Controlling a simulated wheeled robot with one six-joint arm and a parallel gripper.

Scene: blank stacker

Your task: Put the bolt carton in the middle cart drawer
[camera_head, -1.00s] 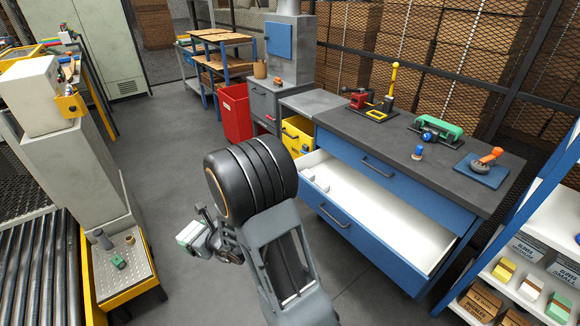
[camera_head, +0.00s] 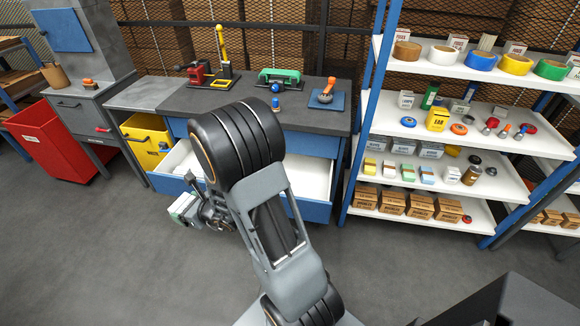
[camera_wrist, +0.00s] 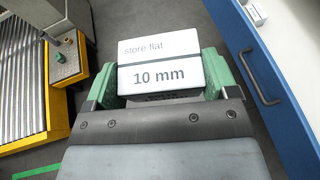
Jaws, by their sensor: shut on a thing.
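A white carton (camera_wrist: 160,68) marked "store flat" and "10 mm" is held in my gripper (camera_wrist: 158,82). Green finger pads press on its two sides. In the head view the carton (camera_head: 181,206) shows small, to the left of my arm, with my gripper (camera_head: 196,212) beside it. An open blue drawer (camera_head: 312,210) with a white interior stands under the dark bench top, partly hidden behind my arm. In the wrist view its blue front (camera_wrist: 244,62) with a handle is right of the carton, and a small pale box (camera_wrist: 254,13) shows near its edge.
A red bin (camera_head: 58,140) is further left. A stocked shelf rack (camera_head: 365,130) stands right of the bench (camera_head: 225,98). The grey floor in front is clear.

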